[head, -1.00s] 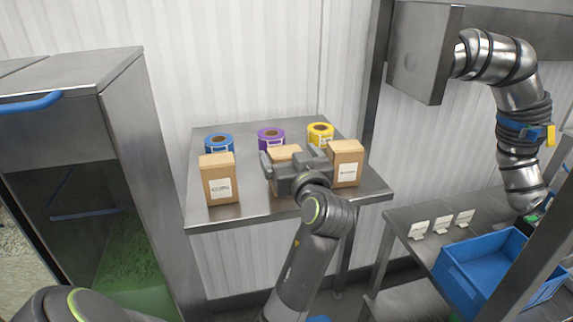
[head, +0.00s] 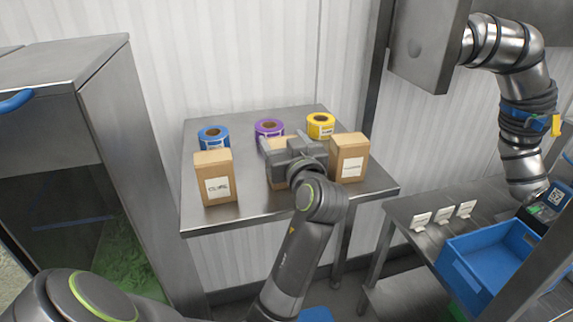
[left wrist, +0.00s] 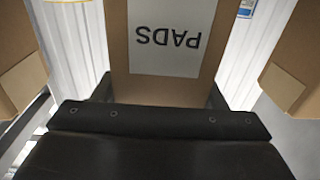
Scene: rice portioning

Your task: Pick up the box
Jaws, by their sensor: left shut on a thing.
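Three brown cardboard boxes with white labels stand in a row on the steel table (head: 215,222). My left gripper (head: 291,147) is shut on the middle box (head: 277,181), with its fingers along the box's sides. The gripper body covers much of this box in the head view. In the left wrist view the held box (left wrist: 165,88) shows a label reading PADS, upside down. I cannot tell whether its base touches the table. The left box (head: 215,178) and the right box (head: 349,158) stand upright on either side, apart from it. My right gripper is not in view.
Blue (head: 213,138), purple (head: 268,128) and yellow (head: 320,125) tape rolls stand behind the boxes. A steel cabinet (head: 120,130) is at the left. A lower bench at the right holds a blue crate (head: 470,262) and small white cards. Another metallic arm (head: 520,115) hangs above it.

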